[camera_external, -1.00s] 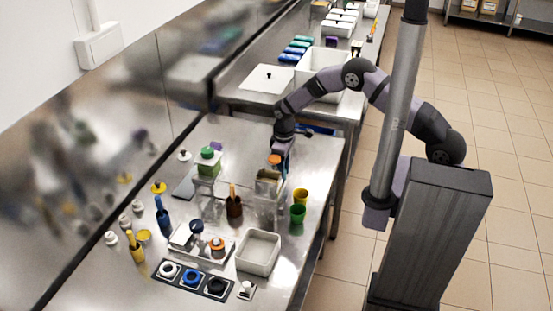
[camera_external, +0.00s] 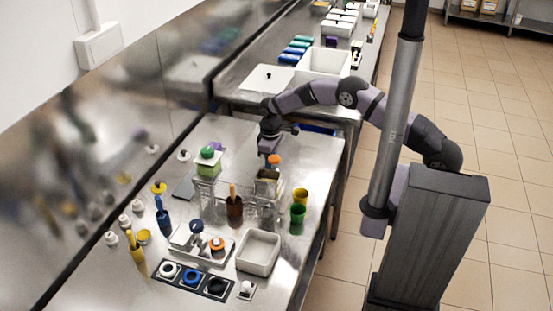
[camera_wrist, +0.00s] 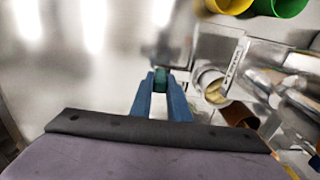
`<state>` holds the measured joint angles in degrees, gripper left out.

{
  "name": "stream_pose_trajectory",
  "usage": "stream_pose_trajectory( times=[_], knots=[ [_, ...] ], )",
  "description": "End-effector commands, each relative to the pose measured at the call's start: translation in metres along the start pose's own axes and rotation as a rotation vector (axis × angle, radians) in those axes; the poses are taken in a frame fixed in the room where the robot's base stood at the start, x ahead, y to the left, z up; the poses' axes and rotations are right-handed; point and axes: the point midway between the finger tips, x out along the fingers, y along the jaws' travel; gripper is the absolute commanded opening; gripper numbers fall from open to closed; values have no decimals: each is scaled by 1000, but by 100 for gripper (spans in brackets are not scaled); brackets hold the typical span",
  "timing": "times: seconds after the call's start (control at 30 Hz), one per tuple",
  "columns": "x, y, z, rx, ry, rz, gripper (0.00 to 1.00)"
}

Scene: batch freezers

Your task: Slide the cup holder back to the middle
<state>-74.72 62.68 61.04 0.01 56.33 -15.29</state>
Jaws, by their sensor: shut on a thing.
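My gripper (camera_external: 268,152) is low over the near table, behind the clear and metal stand. In the wrist view its blue fingers (camera_wrist: 161,85) are together on a small dark teal piece (camera_wrist: 161,76); what that piece belongs to is unclear. A slotted metal bracket (camera_wrist: 236,62) with a round metal cup-like part (camera_wrist: 210,82) is just right of the fingers, apart from them. It seems to be the cup holder, part of the stand (camera_external: 268,186) in the external view, but its exact outline is hard to make out.
A yellow cup (camera_external: 300,195) and a green cup (camera_external: 297,213) stand at the table's right edge. A brown cup (camera_external: 234,208), a green-topped container (camera_external: 207,163) and a white bin (camera_external: 258,252) are nearby. Bare metal table lies behind my gripper.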

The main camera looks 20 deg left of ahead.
Motion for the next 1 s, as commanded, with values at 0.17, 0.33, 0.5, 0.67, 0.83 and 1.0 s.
stream_pose_trajectory(
  times=[0.17,0.33,0.5,0.67,0.83,1.0],
  knots=[
    [4,1,-19,-1,6,2,0],
    [2,1,-28,0,5,2,0],
    [0,0,-31,1,4,2,0],
    [-1,0,-31,1,4,2,0],
    [-1,0,-30,1,3,1,34],
    [-1,0,-30,0,2,1,34]
  ],
)
